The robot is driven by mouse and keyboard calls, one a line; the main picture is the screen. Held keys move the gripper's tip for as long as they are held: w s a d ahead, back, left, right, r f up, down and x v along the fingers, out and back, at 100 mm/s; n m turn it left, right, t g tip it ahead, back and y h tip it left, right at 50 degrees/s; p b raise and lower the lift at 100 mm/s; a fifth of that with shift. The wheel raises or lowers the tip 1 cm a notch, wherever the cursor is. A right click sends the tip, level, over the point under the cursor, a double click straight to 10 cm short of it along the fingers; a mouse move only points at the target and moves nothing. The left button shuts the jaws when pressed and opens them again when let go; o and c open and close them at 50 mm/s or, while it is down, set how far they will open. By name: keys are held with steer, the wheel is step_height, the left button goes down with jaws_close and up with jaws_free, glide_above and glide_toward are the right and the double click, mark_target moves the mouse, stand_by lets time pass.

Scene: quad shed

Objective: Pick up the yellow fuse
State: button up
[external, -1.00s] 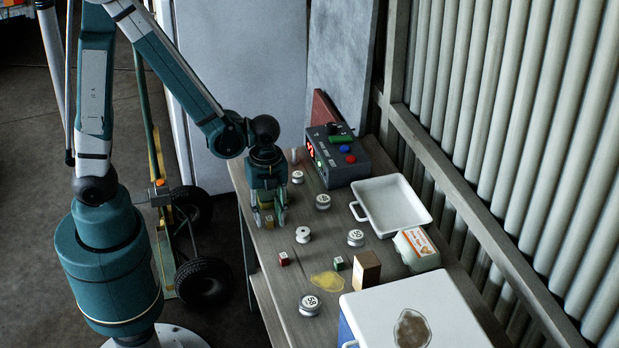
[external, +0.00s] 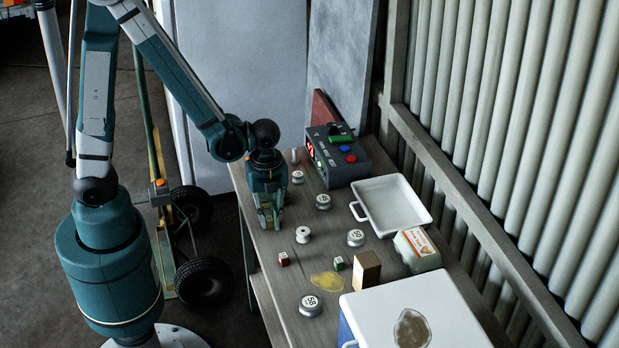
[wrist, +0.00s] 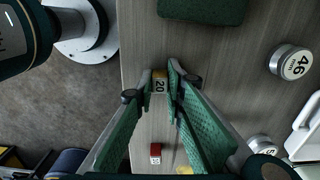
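The yellow fuse (wrist: 160,81), marked 20, stands between my fingertips near the table's left edge. My gripper (external: 269,224) points straight down there, low over the table. In the wrist view my gripper (wrist: 161,83) has its two green fingers angled in, with the pads against both sides of the fuse. In the external view the fingers hide most of it. I cannot tell whether it is off the table.
A red fuse (external: 284,259) and a green fuse (external: 338,263) lie nearer the camera. Round weights (external: 323,201), a white spool (external: 303,235), a wooden block (external: 367,269), a white tray (external: 391,207) and a control box (external: 336,156) stand to the right.

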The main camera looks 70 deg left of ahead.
mark_target(269, 219)
steer(key=shift+r, duration=0.1)
stand_by(0.3)
steer(key=shift+r+p, duration=1.45)
steer(key=shift+r, duration=3.45)
